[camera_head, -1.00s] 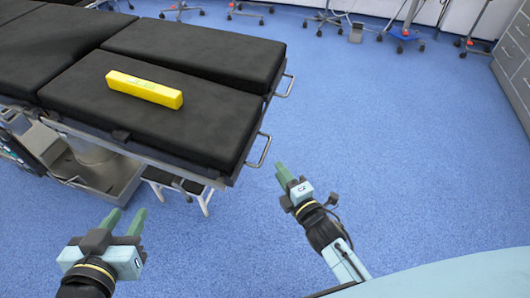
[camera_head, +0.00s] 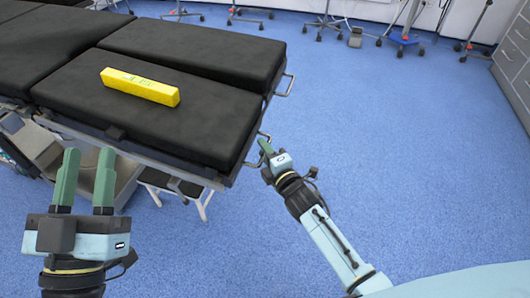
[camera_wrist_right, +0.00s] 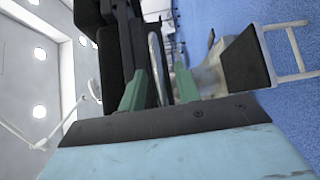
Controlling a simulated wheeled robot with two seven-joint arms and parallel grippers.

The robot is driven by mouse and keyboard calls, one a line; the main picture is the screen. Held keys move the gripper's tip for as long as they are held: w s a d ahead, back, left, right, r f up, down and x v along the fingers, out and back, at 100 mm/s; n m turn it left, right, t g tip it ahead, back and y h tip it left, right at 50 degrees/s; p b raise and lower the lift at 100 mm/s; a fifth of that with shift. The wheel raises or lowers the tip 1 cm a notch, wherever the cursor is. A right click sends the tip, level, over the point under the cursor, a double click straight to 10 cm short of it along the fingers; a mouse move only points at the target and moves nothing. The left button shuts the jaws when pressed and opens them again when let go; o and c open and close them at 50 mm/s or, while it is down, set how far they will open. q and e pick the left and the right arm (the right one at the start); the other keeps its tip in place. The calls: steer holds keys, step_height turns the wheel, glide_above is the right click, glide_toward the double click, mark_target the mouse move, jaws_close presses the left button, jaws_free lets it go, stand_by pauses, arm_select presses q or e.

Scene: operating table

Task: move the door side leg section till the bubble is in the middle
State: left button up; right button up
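The near leg section (camera_head: 190,130) is a black pad at the table's end, with a yellow spirit level (camera_head: 140,86) lying on it. The level's bubble is too small to read. The far leg section (camera_head: 200,48) lies beside it. My right gripper (camera_head: 265,146) is at the near section's metal end handle, which it mostly hides. In the right wrist view the bar of the handle (camera_wrist_right: 156,55) stands between the right gripper's green fingers (camera_wrist_right: 159,85), with gaps on both sides. My left gripper (camera_head: 89,152) is open and empty in front of the table's near side.
The far section has its own end handle (camera_head: 287,86). Wheeled stands (camera_head: 403,40) line the back, and a drawer cabinet (camera_head: 512,60) is at the right. The blue floor (camera_head: 390,150) between is clear.

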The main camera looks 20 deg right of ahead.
arm_select(q)
steer(key=shift+r, duration=0.1)
arm_select(e)
steer(key=shift+w, duration=0.1)
steer(key=shift+c, duration=0.2)
jaws_close()
steer(key=shift+r, duration=0.1)
